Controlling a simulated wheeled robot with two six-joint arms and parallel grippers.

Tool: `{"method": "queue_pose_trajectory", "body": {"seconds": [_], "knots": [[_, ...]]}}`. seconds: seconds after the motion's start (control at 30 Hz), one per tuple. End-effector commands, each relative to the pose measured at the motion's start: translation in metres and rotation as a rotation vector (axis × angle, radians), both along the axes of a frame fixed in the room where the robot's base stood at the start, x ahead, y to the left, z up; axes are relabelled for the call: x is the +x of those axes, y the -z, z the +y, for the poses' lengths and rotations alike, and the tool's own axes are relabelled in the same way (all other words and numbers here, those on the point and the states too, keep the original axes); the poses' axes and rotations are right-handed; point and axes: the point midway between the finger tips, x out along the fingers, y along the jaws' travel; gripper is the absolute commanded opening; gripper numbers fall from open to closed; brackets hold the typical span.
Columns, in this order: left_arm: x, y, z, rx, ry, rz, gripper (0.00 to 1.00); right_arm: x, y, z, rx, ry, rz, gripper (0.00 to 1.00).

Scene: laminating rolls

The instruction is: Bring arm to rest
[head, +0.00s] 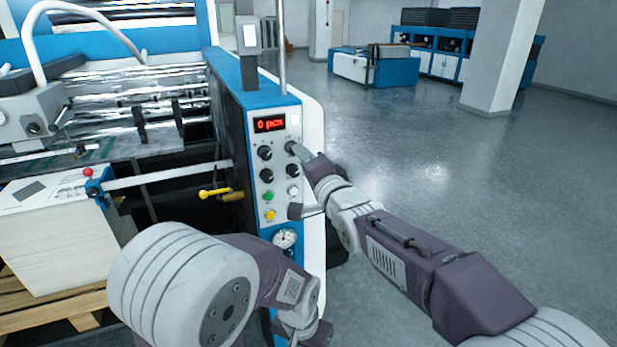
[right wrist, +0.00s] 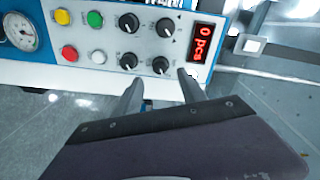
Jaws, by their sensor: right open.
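My right gripper (head: 300,181) is in front of the upper right side of the machine's control panel (head: 281,234). In the right wrist view my right gripper (right wrist: 160,86) is open and empty, its two fingers apart. A black knob (right wrist: 160,65) shows just beyond the fingertips; I cannot tell whether a finger touches it. My left arm is folded low in the head view, and my left gripper (head: 304,328) is at the bottom edge, partly cut off; its jaws are unclear.
The panel carries a red display (head: 269,124) reading 0 pcs, several knobs and buttons, and a gauge (head: 285,238). A yellow-handled lever (head: 214,193) sticks out left of it. A paper stack (head: 62,250) stands at left. The floor at right is open, with a pillar (head: 503,55) beyond.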

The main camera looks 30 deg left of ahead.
Motion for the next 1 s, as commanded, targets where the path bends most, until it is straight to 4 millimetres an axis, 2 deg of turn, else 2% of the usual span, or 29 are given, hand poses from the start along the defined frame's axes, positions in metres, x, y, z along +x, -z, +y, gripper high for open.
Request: {"method": "queue_pose_trajectory", "body": {"seconds": [0.03, 0.27, 0.67, 0.77, 0.87, 0.93, 1.0], "knots": [[0.0, 0.01, 0.0, 0.0, 0.0, 0.0, 0.36, -0.006, 0.004, -0.007, 0.002, 0.0, -0.001, 0.48], [0.0, 0.014, 0.0, 0.0, 0.0, 0.0, 0.36, -0.019, -0.001, -0.021, 0.0, 0.0, 0.0, 0.48], [0.0, 0.013, 0.0, 0.0, 0.0, 0.0, 0.36, -0.019, -0.001, -0.021, 0.0, 0.0, 0.0, 0.48], [0.0, 0.013, 0.0, 0.0, 0.0, 0.0, 0.36, -0.009, -0.002, -0.03, 0.0, 0.021, 0.0, 0.48], [0.0, 0.013, 0.0, 0.0, 0.0, 0.0, 0.36, 0.025, -0.015, -0.073, 0.015, 0.111, -0.016, 0.48], [0.0, 0.013, 0.0, 0.0, 0.0, 0.0, 0.36, 0.056, -0.013, -0.128, 0.007, 0.214, -0.007, 0.48], [0.0, 0.014, 0.0, 0.0, 0.0, 0.0, 0.36, 0.077, 0.01, -0.189, -0.027, 0.322, 0.044, 0.48]]}}
